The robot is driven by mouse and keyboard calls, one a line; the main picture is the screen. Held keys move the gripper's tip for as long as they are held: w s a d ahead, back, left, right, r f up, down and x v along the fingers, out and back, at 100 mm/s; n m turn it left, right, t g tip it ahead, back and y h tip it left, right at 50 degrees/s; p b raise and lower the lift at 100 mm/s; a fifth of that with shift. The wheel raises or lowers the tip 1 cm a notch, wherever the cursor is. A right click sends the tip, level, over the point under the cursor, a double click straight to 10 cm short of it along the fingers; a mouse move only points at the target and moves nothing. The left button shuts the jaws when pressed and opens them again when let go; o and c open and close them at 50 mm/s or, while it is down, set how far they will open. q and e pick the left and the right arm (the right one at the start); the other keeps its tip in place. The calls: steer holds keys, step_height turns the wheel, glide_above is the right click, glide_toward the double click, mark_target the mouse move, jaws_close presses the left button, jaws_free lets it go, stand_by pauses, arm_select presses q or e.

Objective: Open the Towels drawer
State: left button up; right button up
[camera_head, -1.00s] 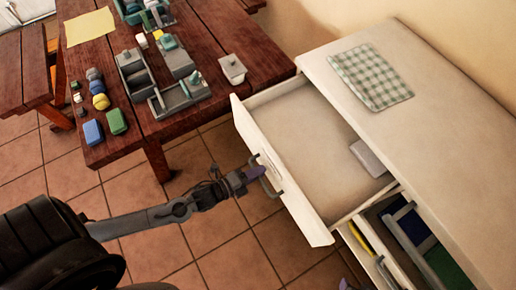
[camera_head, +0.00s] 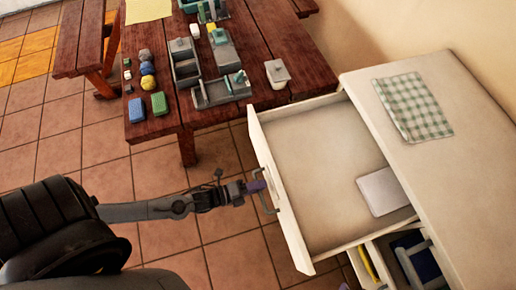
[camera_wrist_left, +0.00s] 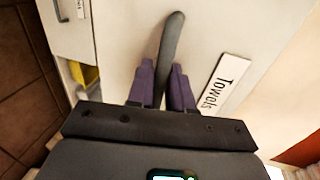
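The Towels drawer (camera_head: 278,190) is the white top drawer of the cabinet, and it stands pulled well out. Its label "Towels" (camera_wrist_left: 222,84) shows on its front in the left wrist view. My left gripper (camera_head: 258,186) is at the grey bar handle (camera_head: 268,197) on the drawer front. In the left wrist view, its purple fingers (camera_wrist_left: 162,85) lie on either side of the handle (camera_wrist_left: 172,40) and look closed on it. A flat pale folded item (camera_head: 382,191) lies inside the drawer. A small dark purplish bit at the bottom edge of the head view may be my right gripper; its state is hidden.
A checkered cloth (camera_head: 414,106) lies on the white cabinet top (camera_head: 440,150). A lower drawer (camera_head: 366,263) is partly open with coloured things inside. A wooden table (camera_head: 150,85) with sponges, balls and grey trays stands behind. Tiled floor (camera_head: 165,240) is clear before the drawer.

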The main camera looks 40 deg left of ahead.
arm_select(q)
steer(key=shift+o, duration=0.9)
steer(key=shift+s, duration=0.1)
steer(key=p+v, duration=0.2)
steer(key=v, duration=0.8)
steer(key=shift+s+a, duration=0.2)
steer(key=shift+s, duration=0.1)
